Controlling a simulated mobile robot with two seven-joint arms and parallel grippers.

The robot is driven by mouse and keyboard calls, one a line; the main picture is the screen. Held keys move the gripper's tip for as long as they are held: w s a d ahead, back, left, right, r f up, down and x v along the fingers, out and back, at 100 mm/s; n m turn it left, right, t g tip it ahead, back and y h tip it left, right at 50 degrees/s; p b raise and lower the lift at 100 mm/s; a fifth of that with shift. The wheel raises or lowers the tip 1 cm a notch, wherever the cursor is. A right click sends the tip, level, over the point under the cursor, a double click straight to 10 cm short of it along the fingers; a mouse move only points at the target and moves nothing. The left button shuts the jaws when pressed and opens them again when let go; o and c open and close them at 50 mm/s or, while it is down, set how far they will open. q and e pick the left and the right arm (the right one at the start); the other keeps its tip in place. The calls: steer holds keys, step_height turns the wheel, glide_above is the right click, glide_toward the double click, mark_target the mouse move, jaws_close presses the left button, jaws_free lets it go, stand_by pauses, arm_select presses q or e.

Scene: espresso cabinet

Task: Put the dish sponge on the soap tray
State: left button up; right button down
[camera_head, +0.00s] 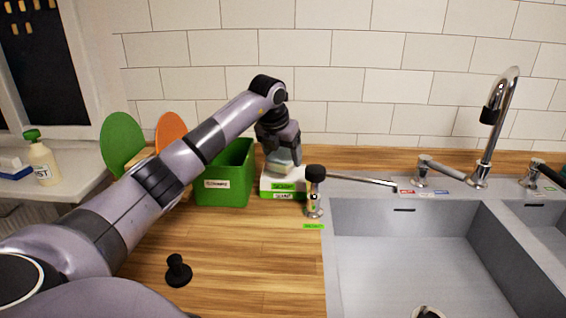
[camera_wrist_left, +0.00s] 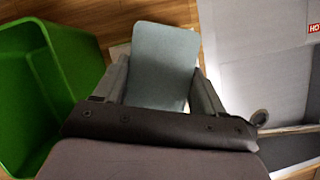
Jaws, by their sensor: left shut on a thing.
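My left gripper (camera_head: 282,152) is shut on the dish sponge, and the arm reaches in from the left to the back of the counter. The sponge (camera_wrist_left: 164,62) is a pale grey-green block between the two fingers in the left wrist view. In the head view the sponge (camera_head: 283,159) shows as a small pale piece below the fingers. The soap tray (camera_head: 284,182), white with green labels, is directly under it, between the green bin and the sink. I cannot tell whether the sponge touches the tray. My right gripper is not in view.
A green bin (camera_head: 224,178) stands just left of the tray, and also fills the left of the left wrist view (camera_wrist_left: 38,85). A black-topped soap dispenser (camera_head: 314,190) stands right beside the tray. The sink (camera_head: 405,245) is to the right. A black stopper (camera_head: 178,271) stands in front.

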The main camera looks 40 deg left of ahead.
arm_select(q)
steer(key=shift+f, duration=1.15)
steer(key=shift+f, duration=0.1)
steer(key=shift+f, duration=0.15)
steer(key=o, duration=1.1)
steer(key=shift+s+r, duration=0.1)
steer(key=shift+r, duration=0.4)
steer(key=v, duration=1.1)
steer(key=shift+r, duration=0.25)
steer(key=shift+s+d, duration=0.1)
